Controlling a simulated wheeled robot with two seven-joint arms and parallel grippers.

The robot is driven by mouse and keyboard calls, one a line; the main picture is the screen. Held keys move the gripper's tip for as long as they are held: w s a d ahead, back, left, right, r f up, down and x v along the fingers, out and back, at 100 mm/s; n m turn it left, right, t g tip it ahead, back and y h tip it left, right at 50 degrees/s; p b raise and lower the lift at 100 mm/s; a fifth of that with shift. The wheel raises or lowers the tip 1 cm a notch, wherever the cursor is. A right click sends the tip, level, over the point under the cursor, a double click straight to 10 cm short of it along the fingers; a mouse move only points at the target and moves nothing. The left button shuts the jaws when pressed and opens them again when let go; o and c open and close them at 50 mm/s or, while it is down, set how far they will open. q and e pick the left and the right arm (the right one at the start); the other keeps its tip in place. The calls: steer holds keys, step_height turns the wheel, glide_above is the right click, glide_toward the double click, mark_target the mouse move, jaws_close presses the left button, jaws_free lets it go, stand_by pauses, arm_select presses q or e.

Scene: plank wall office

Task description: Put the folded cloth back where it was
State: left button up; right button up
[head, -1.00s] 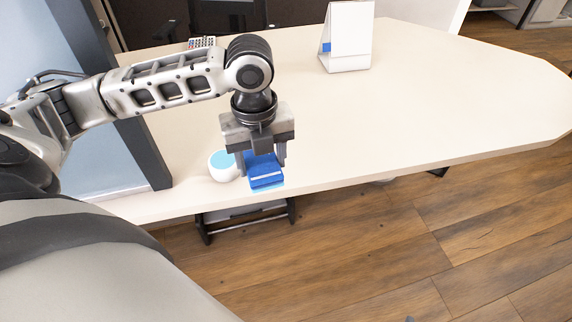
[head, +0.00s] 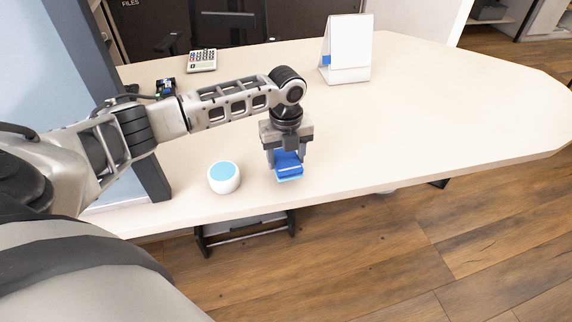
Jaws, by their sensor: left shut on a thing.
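The folded cloth (head: 289,169) is blue with a lighter strip along its front edge. My left gripper (head: 287,160) points down and is shut on it, over the front part of the table. The cloth is partly hidden by the fingers. I cannot tell whether it touches the table top or hangs just above it. My right gripper is not in view.
A white round device with a light blue top (head: 224,177) stands left of the cloth. A white desk calendar (head: 346,50) and a calculator (head: 202,61) stand farther back. The table (head: 440,110) is clear to the right. A dark post (head: 128,120) rises at left.

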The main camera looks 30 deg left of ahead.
mark_target(286, 159)
arm_select(q)
steer(key=shift+f, duration=1.5)
steer(key=o, duration=1)
steer(key=shift+c, duration=0.2)
steer(key=shift+r, duration=0.15)
